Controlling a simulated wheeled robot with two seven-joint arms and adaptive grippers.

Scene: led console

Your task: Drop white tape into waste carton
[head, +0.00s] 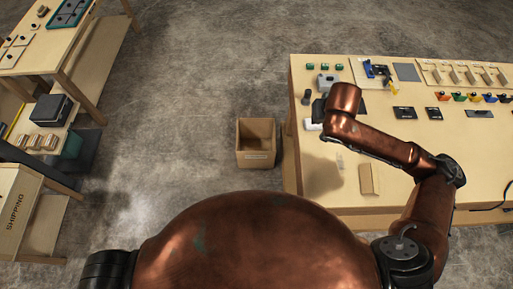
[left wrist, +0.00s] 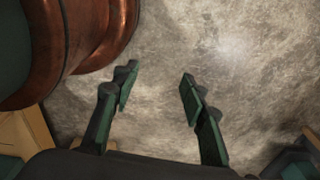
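The waste carton (head: 256,158) is an open brown box on the floor, left of the right-hand table. A small white thing (head: 311,126), probably the white tape, shows at that table's left edge, partly hidden by my right arm. My right gripper (head: 318,110) is a dark shape beside the copper wrist, just above the white thing in the picture. The wrist covers most of it, so I cannot tell whether its fingers are open or touch the white thing. My left gripper (left wrist: 157,98) is open and empty above bare floor in the left wrist view; the head view does not show it.
The right-hand table (head: 300,75) carries small green parts, a blue-and-black device, dark plates, coloured bins and a tan block (head: 369,180). A wooden bench (head: 60,55) and a shipping box (head: 22,210) stand at left. The concrete floor between is clear around the carton.

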